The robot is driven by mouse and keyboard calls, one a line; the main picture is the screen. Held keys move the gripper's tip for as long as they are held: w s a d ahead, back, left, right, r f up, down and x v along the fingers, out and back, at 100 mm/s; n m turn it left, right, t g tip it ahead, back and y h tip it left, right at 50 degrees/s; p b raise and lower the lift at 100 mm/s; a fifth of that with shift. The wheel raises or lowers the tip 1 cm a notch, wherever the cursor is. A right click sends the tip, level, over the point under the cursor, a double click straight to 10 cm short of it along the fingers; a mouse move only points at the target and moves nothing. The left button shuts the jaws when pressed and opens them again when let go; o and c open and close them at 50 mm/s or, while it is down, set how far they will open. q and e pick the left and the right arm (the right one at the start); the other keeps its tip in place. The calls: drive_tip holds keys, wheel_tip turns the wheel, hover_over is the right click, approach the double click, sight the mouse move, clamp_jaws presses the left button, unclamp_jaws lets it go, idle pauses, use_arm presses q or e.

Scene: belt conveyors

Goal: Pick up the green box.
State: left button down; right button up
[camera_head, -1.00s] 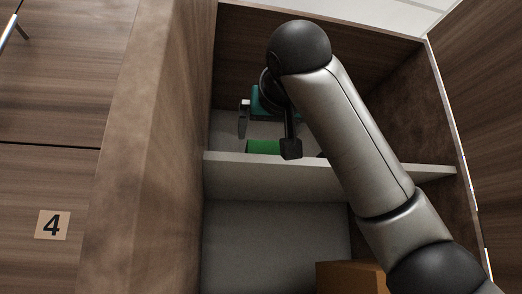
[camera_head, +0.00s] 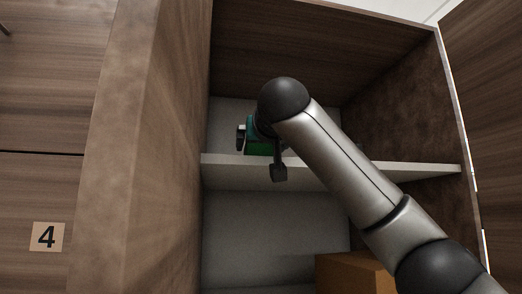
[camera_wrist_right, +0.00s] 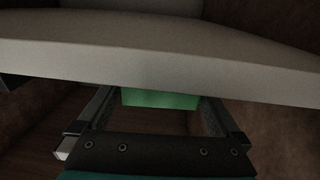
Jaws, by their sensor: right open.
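In the wrist view the green box (camera_wrist_right: 160,99) shows as a bright green strip between the two fingers. My right gripper (camera_head: 260,157) is open, with one finger to the left of the box and the other to its lower right, in front of the shelf edge. I cannot tell whether the fingers touch the box. My left gripper is not in view.
The pale shelf (camera_head: 400,171) crosses the cabinet, and its edge (camera_wrist_right: 170,69) spans the wrist view close to the fingers. A brown box (camera_head: 350,275) stands in the lower compartment. Cabinet walls close in on the left and right.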

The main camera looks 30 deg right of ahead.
drive_tip(key=shift+c, duration=0.2)
drive_tip(key=shift+s, duration=0.1)
drive_tip(key=c, duration=1.3)
drive_tip(key=shift+r, duration=0.2)
drive_tip(key=shift+c, duration=0.2)
drive_tip(key=shift+d+r+b, duration=0.15)
drive_tip(key=shift+r+b, duration=0.05)
drive_tip(key=shift+b, duration=0.1)
wheel_tip(320, 180, up, 6)
drive_tip(key=s+d, duration=0.1)
drive_tip(key=d, duration=0.5)
drive_tip(key=s+d, duration=0.2)
drive_tip(key=d, duration=0.4)
drive_tip(key=s+d, duration=0.1)
drive_tip(key=d, duration=0.5)
drive_tip(key=shift+s+r, duration=0.15)
drive_tip(key=shift+s, duration=0.2)
drive_tip(key=shift+s+d, duration=0.15)
drive_tip(key=shift+d, duration=0.4)
